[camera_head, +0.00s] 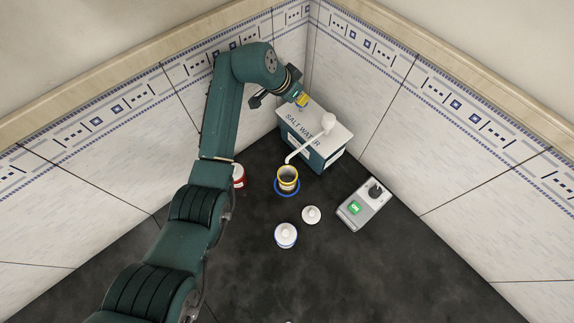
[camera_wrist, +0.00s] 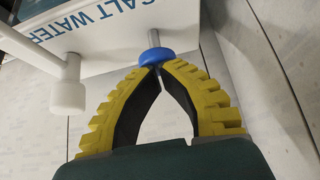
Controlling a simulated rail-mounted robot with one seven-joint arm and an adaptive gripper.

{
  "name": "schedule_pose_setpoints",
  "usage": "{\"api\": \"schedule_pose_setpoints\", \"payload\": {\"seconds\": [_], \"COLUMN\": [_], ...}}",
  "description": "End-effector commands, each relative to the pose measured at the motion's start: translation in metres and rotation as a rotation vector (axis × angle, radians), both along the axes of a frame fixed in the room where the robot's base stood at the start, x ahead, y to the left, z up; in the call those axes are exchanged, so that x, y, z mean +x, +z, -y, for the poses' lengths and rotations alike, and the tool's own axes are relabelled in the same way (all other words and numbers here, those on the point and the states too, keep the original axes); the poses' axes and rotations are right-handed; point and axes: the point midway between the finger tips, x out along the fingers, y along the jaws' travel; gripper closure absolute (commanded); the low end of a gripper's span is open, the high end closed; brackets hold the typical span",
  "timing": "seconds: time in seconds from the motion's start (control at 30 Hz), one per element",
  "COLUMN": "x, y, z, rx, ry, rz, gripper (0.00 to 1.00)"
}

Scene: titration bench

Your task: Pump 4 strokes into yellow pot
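The yellow pot (camera_head: 288,174) stands open on a blue ring (camera_head: 287,189), below the end of a white spout (camera_head: 305,147). The spout comes from a box marked SALT WATER (camera_head: 323,155), in the back corner. In the wrist view, a blue knob (camera_wrist: 156,57) on a thin grey stem stands on the box top, beside a white post (camera_wrist: 68,96). My gripper (camera_head: 303,101) is over the box's left back side. Its yellow fingers (camera_wrist: 160,70) are shut, with the tips together at the knob. I cannot tell whether they touch it. The pot's contents are unclear.
A red pot (camera_head: 239,177) is partly hidden behind my arm. A blue-rimmed white pot (camera_head: 286,236) and a loose white lid (camera_head: 311,214) stand in front. A grey device with a green ON display (camera_head: 356,208) lies right.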

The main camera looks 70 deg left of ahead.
Motion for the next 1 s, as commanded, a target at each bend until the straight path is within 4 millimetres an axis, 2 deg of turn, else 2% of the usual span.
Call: {"api": "schedule_pose_setpoints", "payload": {"seconds": [0.53, 0.8, 1.0], "x": [0.0, -0.001, -0.001], "y": [-0.022, -0.02, -0.007], "z": [0.0, 0.001, 0.001], "rx": [-0.003, -0.003, -0.003], "ry": [0.001, 0.001, 0.001], "rz": [-0.001, -0.003, -0.003], "gripper": [1.0, 1.0, 1.0]}}
